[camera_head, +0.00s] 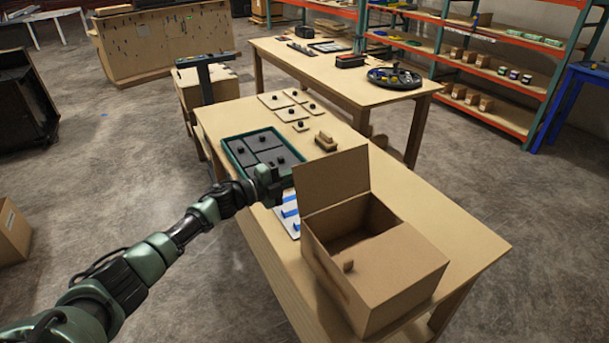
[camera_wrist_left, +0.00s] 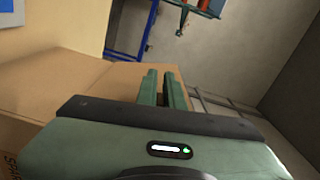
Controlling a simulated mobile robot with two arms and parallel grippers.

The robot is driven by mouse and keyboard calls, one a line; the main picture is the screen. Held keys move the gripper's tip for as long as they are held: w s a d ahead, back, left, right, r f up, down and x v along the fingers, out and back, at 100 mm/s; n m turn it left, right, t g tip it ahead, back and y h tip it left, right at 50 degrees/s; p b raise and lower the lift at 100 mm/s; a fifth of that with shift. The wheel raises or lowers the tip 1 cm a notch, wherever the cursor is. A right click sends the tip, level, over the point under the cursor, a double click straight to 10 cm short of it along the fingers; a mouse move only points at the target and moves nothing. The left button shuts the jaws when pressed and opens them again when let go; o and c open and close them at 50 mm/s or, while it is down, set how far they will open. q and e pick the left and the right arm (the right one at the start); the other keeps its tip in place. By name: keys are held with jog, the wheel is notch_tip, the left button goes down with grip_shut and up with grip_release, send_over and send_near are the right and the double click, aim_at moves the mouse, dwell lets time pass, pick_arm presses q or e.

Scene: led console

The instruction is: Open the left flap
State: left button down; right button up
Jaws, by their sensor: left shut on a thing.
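A brown cardboard box (camera_head: 390,265) stands on the near end of the wooden table. Its left flap (camera_head: 332,180) stands up, roughly vertical, and part of the box's dark inside shows. The right flap (camera_head: 385,272) lies flat with a small knob (camera_head: 348,266) on it. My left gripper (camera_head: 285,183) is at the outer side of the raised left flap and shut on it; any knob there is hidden. In the left wrist view the gripper's fingers (camera_wrist_left: 165,90) are close together, beside a brown cardboard surface (camera_wrist_left: 70,75). My right gripper is not in view.
A green-rimmed tray with dark tiles (camera_head: 262,150) lies behind my gripper. A white board with blue strips (camera_head: 290,212) lies left of the box. The table's right side (camera_head: 430,205) is clear.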

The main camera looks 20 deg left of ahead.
pick_arm(q)
jog(key=shift+f, duration=0.1)
jog(key=c, duration=1.6)
grip_release()
jog(key=shift+o, duration=0.2)
jog(key=b+v, duration=0.2)
jog(key=v, duration=0.5)
jog(key=shift+s+a, duration=0.3)
jog(key=shift+f, duration=0.1)
